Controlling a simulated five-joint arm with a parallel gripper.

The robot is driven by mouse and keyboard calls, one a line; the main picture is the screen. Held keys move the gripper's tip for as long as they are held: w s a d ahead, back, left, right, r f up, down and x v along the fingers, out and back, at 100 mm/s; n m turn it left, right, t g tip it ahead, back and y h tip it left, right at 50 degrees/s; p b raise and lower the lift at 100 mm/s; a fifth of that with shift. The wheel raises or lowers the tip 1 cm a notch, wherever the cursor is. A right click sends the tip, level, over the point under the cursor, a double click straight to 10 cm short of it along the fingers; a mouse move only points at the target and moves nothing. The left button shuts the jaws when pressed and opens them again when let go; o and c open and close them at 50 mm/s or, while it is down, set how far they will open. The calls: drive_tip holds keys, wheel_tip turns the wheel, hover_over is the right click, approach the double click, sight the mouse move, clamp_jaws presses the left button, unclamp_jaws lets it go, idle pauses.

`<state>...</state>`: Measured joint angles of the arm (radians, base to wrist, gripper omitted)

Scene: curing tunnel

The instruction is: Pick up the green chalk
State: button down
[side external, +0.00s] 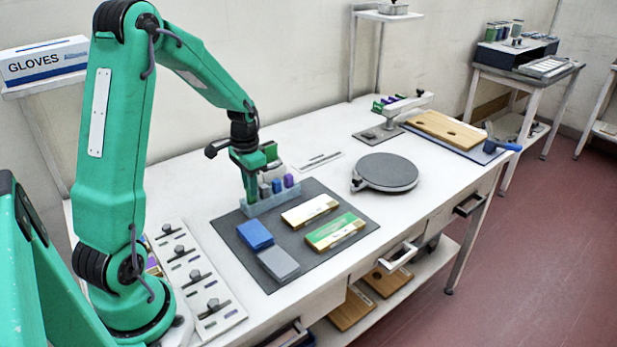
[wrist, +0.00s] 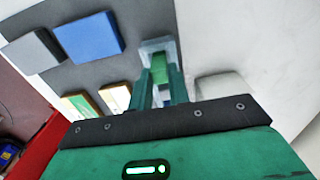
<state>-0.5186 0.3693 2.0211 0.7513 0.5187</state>
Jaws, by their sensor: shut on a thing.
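The green chalk (wrist: 159,70) shows between the two fingers of my gripper (wrist: 161,88) in the wrist view. My gripper is shut on it. In the side view my gripper (side external: 250,192) points down at the left end of a pale translucent chalk rack (side external: 262,206). There the green chalk blends with my green fingers, and I cannot tell how far it sits in the rack.
The rack stands at the back of a dark mat (side external: 300,262). On the mat lie a blue block (side external: 254,235), a grey block (side external: 278,263), a cream box (side external: 309,210) and a green box (side external: 335,232). A round grey turntable (side external: 386,172) stands to the right.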

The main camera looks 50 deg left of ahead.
drive_tip(key=d+r, duration=0.9)
drive_tip(key=d, duration=0.2)
drive_tip(key=shift+d+r, duration=0.35)
drive_tip(key=shift+r, duration=0.05)
drive_tip(key=w+f, duration=0.1)
drive_tip(key=w, duration=1.6)
drive_tip(key=shift+w+d+f, duration=0.3)
drive_tip(key=shift+w+d, duration=0.05)
